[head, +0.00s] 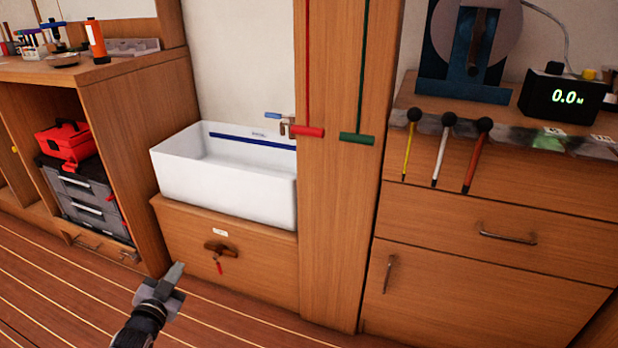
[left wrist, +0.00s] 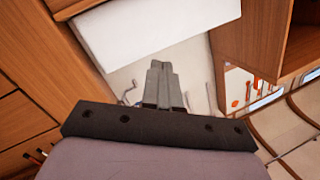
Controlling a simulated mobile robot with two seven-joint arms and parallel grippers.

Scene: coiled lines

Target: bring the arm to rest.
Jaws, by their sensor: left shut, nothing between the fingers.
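My left gripper (head: 172,278) is at the lower left of the head view, in front of the wooden cabinet under the sink. Its fingers are together with nothing between them, and it touches nothing that I can see. In the left wrist view its closed fingers (left wrist: 160,75) point away from the camera, with a white surface behind them. My right gripper is not in either view.
A white sink (head: 228,195) sits on a cabinet with a dark handle (head: 220,250). Red (head: 308,132) and green (head: 357,139) pull handles hang at the wooden post. A drawer unit (head: 480,240) stands at right. Plank floor (head: 60,300) lies clear at lower left.

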